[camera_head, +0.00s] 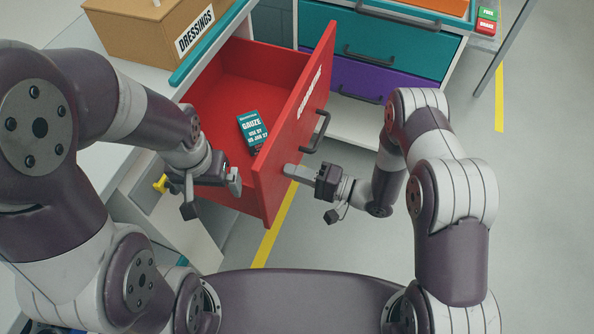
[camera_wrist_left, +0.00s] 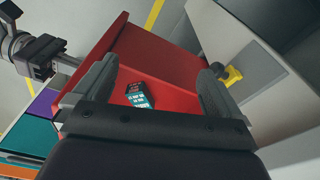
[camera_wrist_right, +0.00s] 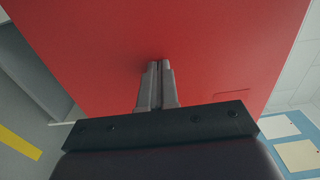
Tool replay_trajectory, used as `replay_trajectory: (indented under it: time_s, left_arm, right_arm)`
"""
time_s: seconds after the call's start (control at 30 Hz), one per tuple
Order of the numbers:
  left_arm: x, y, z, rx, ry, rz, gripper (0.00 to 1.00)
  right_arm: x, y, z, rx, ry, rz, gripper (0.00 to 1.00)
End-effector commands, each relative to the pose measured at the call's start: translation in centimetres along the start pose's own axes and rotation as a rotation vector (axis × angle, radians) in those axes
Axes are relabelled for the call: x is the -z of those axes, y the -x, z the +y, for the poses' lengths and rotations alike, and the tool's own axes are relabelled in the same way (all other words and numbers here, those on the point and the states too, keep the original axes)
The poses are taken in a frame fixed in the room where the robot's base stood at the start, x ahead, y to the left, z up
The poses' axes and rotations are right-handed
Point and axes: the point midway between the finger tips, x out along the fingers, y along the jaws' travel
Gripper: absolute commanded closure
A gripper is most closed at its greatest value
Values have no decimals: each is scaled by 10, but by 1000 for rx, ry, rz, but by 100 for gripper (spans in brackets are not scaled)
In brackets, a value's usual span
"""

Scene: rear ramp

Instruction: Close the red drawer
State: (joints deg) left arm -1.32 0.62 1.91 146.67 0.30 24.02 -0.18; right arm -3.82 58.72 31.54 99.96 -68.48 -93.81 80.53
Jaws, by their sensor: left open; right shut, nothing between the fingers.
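The red drawer (camera_head: 228,72) is pulled out of the cabinet, with a dark bar handle (camera_head: 317,131) on its front panel. A small teal and dark gauze box (camera_head: 252,130) lies inside it, and the box also shows in the left wrist view (camera_wrist_left: 139,94). My right gripper (camera_head: 288,170) is shut and empty, its fingertips at the drawer's front face below the handle. In the right wrist view its fingers (camera_wrist_right: 157,66) point at the red panel; whether they touch it I cannot tell. My left gripper (camera_head: 213,194) is open and empty beside the drawer's near side wall.
A cardboard box marked DRESSINGS (camera_head: 150,30) stands on the white counter. Closed teal (camera_head: 375,45) and purple (camera_head: 345,75) drawers are to the right of the red one. A yellow knob (camera_head: 160,183) is near my left gripper. The grey floor at right is clear.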

Motion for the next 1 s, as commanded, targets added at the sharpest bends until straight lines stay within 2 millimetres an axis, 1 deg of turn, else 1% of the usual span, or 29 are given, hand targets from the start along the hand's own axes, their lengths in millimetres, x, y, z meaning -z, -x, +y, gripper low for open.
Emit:
replay_trajectory:
  time_s: [0.17, 0.27, 0.47, 0.7, 0.9, 1.0]
  left_arm:
    - [0, -2, 0, 0, 0, 0, 1]
    - [0, -4, 0, 0, 0, 0, 1]
    - [-2, -12, 0, 0, 0, 0, 1]
    - [-4, -30, 0, 0, 0, 0, 1]
    - [-5, -44, 0, 0, 0, 0, 1]
    - [-6, -50, 0, 0, 0, 0, 1]
  right_arm:
    - [0, -20, 0, 1, 3, -4, 100]
    - [-1, -40, 1, 1, 4, -6, 100]
    - [-2, -93, 2, 3, 5, -7, 100]
    - [-1, -156, 4, 4, 4, -4, 100]
    - [-1, -199, 3, 4, 2, -3, 100]
    - [-1, -215, 3, 2, 2, -2, 100]
